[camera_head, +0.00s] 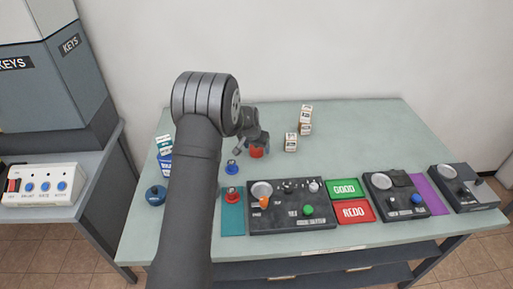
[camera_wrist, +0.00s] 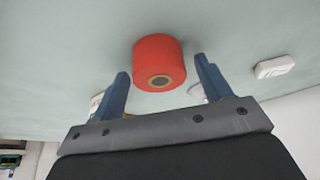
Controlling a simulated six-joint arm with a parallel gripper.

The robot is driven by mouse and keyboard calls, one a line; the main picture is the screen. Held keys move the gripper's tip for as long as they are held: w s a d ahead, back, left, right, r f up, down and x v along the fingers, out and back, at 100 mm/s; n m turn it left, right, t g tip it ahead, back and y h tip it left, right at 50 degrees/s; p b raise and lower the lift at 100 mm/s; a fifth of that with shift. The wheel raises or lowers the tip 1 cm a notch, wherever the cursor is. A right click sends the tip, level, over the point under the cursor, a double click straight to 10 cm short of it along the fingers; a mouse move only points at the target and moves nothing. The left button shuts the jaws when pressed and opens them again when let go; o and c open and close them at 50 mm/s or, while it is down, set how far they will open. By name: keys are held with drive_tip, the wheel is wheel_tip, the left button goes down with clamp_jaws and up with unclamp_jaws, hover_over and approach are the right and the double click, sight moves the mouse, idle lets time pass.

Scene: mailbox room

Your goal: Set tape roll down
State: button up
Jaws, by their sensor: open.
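The tape roll is a red cylinder (camera_head: 257,152) on the pale green table (camera_head: 350,130), left of the white-and-brown boxes in the head view. In the wrist view the red roll (camera_wrist: 158,66) shows one round end with a dark core. My gripper (camera_wrist: 162,82) is open, with its two blue fingers apart and the roll just beyond and between the fingertips. I see no finger closed on the roll. In the head view my gripper (camera_head: 250,142) is beside the roll, and my arm covers part of the table to its left.
Small boxes (camera_head: 304,119) stand right of the roll. Control panels (camera_head: 291,206), green GOOD (camera_head: 345,188) and red REDO (camera_head: 355,211) mats line the front. Blue-topped (camera_head: 232,167) and red-topped (camera_head: 233,196) items stand nearby. The back right of the table is clear.

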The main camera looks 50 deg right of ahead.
drive_tip(key=v, duration=1.1)
drive_tip(key=shift+a+r, duration=0.2)
drive_tip(key=shift+r, duration=0.1)
drive_tip(key=shift+f, duration=0.1)
drive_tip(key=x, duration=1.2)
drive_tip(key=shift+d+f, duration=0.1)
drive_tip(key=shift+f, duration=0.1)
wheel_tip(320, 180, up, 3)
drive_tip(key=shift+f, duration=0.25)
drive_tip(key=shift+r, duration=0.45)
